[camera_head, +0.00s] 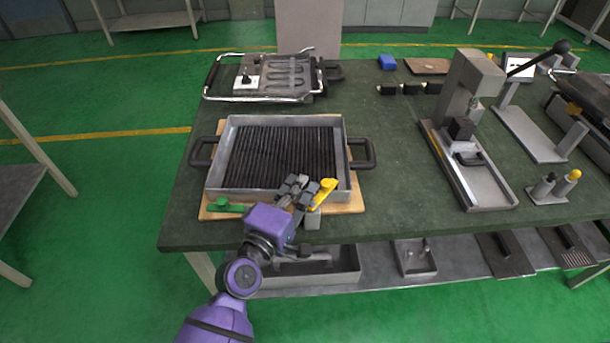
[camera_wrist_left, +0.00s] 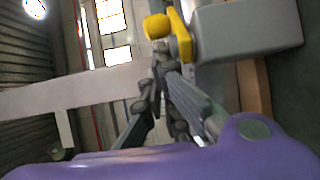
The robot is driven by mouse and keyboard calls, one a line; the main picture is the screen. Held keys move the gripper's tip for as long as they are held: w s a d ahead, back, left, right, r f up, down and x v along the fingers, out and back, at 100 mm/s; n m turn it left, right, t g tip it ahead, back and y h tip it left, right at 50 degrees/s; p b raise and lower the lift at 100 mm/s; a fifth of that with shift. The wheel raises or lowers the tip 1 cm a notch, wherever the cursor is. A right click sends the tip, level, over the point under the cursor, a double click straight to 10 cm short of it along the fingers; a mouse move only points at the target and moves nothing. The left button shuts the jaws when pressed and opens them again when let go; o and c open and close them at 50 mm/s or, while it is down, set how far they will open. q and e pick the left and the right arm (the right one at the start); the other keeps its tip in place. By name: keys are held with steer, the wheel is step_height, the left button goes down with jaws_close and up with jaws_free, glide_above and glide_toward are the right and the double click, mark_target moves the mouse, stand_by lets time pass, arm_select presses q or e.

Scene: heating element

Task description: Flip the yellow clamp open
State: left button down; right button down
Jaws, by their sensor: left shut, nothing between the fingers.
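The yellow clamp (camera_head: 324,192) sits at the front right of the grill tray, on a grey block. Its lever slants up to the right in the head view. In the left wrist view the yellow clamp (camera_wrist_left: 180,37) is at the top, beside a grey block (camera_wrist_left: 248,30). My left gripper (camera_head: 302,185) is shut and empty, just left of the clamp in the head view. Its fingertips (camera_wrist_left: 160,68) lie just below the yellow part in the wrist view; whether they touch it I cannot tell. My right gripper is out of view.
The grill tray (camera_head: 229,133), with black ribs and side handles, rests on a wooden board (camera_head: 345,203). A green clamp (camera_head: 226,205) is at its front left. A heating element unit (camera_head: 290,75) lies behind. A lever press (camera_head: 467,95) stands right, with clear table (camera_head: 395,150) between.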

arm_select(q)
steer(key=v, duration=0.8)
steer(key=shift+s+a, duration=0.25)
steer(key=shift+a, duration=0.05)
